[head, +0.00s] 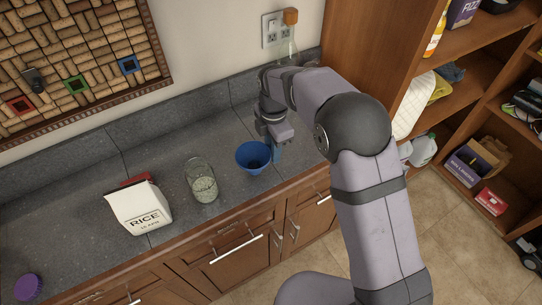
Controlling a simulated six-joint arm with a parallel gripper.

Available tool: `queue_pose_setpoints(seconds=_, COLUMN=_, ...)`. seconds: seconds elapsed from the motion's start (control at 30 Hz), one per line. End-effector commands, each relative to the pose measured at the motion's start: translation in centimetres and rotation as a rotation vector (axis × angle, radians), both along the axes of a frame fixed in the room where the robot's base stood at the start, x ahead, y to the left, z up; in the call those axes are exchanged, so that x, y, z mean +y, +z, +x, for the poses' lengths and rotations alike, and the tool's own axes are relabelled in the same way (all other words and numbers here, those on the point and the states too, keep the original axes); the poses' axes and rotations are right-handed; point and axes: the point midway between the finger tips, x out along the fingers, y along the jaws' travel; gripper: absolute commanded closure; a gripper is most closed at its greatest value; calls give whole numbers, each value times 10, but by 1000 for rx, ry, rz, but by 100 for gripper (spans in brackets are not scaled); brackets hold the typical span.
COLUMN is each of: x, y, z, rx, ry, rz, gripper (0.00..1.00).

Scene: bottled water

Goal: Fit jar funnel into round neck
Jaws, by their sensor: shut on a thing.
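A blue jar funnel (253,157) is at my gripper (271,150), over the right part of the grey counter. My gripper is shut on the funnel at its right side, and the fingertips are small and partly hidden. The funnel's wide mouth faces up. A clear glass jar (202,182) with pale contents stands upright on the counter to the left of the funnel. Its round open neck faces up and is apart from the funnel. I cannot tell how high the funnel is above the counter.
A white rice bag (140,208) stands left of the jar. A purple lid (28,287) lies at the far left. A glass bottle with an orange stopper (290,28) is behind my arm near the wall. The counter (80,220) has free room between them.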

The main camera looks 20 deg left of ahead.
Motion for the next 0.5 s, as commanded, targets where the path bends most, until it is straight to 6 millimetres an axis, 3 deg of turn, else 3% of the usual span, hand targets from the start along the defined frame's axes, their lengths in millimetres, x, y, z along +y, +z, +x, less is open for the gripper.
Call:
queue_pose_setpoints(seconds=0.3, x=1, y=52, z=1, rx=-4, ry=0, rz=3, gripper=100)
queue_pose_setpoints(seconds=0.5, x=1, y=72, z=1, rx=-1, ry=0, rz=1, gripper=100)
